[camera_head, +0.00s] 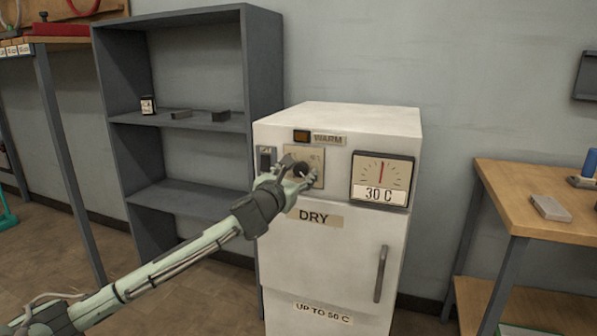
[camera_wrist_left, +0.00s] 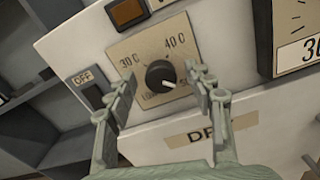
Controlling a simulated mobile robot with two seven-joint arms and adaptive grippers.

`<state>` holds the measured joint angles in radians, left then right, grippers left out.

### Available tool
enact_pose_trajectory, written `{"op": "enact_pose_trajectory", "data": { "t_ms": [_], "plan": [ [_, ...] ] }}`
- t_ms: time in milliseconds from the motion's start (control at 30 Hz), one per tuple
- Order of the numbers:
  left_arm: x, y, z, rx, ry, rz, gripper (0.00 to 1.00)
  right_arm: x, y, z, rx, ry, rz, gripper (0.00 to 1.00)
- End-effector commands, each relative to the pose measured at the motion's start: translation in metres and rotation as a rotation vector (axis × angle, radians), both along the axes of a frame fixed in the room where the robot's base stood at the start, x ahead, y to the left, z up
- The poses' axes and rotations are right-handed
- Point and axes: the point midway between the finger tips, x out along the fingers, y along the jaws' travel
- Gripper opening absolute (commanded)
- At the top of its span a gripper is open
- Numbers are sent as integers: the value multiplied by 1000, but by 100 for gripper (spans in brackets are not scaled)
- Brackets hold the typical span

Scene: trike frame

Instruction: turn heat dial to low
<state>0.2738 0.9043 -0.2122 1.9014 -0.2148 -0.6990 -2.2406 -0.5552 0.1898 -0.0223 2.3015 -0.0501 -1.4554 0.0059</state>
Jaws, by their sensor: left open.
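The heat dial (camera_wrist_left: 158,74) is a round black knob on a beige plate (camera_wrist_left: 123,52) on the white drying cabinet (camera_head: 345,120). A light pointer mark on the knob points to the lower right in the left wrist view. The plate reads LOW at lower left, 30 C at left and 40 C at upper right; its lower right is partly hidden by a finger. My left gripper (camera_head: 298,171) is open, with its fingers on either side of the knob. I cannot tell if they touch it. My right gripper is not in view.
An amber lamp (camera_head: 301,136) and a switch marked OFF (camera_wrist_left: 90,96) sit beside the plate. A gauge (camera_head: 382,180) reads 30 C. The door handle (camera_head: 380,273) sticks out below. A grey shelf (camera_head: 180,195) stands left, a wooden bench (camera_head: 520,190) right.

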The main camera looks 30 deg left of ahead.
Motion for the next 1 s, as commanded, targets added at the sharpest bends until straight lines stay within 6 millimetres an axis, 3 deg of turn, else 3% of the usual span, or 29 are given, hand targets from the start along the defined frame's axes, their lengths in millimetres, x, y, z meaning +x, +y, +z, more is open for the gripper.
{"op": "enact_pose_trajectory", "data": {
  "t_ms": [333, 733, 1000],
  "plan": [
    [5, 1, 0, -2, 1, -1, 53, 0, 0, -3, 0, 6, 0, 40],
    [5, 1, 0, -2, 0, 0, 3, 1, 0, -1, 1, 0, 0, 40],
    [5, 1, 0, -27, -5, -1, 3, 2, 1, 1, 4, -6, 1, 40]
  ]
}}
